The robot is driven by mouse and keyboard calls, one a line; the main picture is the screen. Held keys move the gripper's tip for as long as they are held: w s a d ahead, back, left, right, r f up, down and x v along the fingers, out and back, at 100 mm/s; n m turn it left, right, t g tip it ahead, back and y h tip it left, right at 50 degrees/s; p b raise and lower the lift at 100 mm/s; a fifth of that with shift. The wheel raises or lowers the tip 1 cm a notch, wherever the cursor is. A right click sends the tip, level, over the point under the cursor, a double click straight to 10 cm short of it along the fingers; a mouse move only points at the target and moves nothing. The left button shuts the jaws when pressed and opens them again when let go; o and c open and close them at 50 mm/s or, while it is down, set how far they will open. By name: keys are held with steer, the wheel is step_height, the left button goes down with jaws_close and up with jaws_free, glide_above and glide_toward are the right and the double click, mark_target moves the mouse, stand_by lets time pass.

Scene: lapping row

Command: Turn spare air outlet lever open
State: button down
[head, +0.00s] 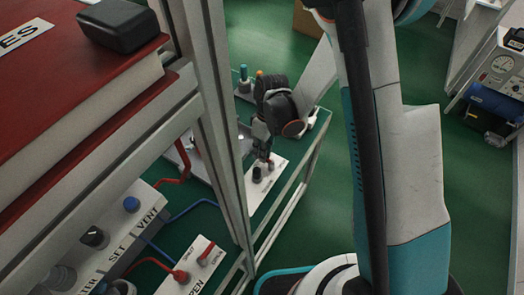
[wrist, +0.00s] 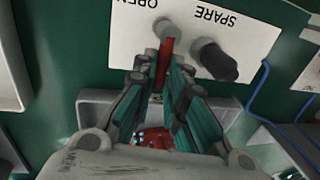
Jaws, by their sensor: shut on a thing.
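A white panel (wrist: 115,42) in the wrist view carries the words OPEN and SPARE, upside down. A red lever (wrist: 166,50) sticks out from a grey round hub on this panel, below OPEN. My gripper (wrist: 163,75) is shut on the red lever, with a finger on each side; the lever's lower end is partly hidden between them. A black knob (wrist: 219,66) on a grey hub stands just right of the lever. In the head view my gripper (head: 264,148) reaches down to the small white panel (head: 272,182), with the black knob (head: 257,174) beside it.
A grey frame post (head: 215,110) stands left of my gripper. A blue tube (wrist: 258,95) runs right of the spare panel. Green floor (head: 310,190) is open to the right.

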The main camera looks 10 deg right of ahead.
steer(key=shift+m, duration=0.3)
steer(key=m, duration=0.1)
steer(key=d+m+b, duration=0.1)
steer(key=m, duration=0.1)
steer(key=w+m+b, duration=0.1)
steer(key=shift+d+t+y, duration=0.25)
steer(key=shift+t+y, duration=0.05)
steer(key=shift+t, duration=0.1)
steer(key=m+b, duration=0.1)
steer(key=m, duration=0.1)
steer(key=d+m, duration=0.1)
steer(key=m, duration=0.1)
steer(key=d+m+t+b, duration=0.1)
steer(key=m, duration=0.1)
steer(key=shift+b, duration=0.3)
steer(key=m, duration=0.2)
steer(key=d+m+b, duration=0.1)
steer(key=m, duration=0.1)
steer(key=shift+s+d+t, duration=0.2)
steer(key=shift+t, duration=0.2)
steer(key=shift+s+d+m+t+b, duration=0.2)
steer(key=shift+m+b, duration=0.1)
steer(key=shift+m, duration=0.55)
steer(key=shift+s+d+m+t+b, duration=0.1)
steer(key=shift+d+m+b, duration=0.15)
steer(key=shift+m, duration=0.6)
steer(key=c, duration=1.6)
jaws_free()
steer(key=shift+c, duration=0.2)
steer(key=shift+r, duration=0.15)
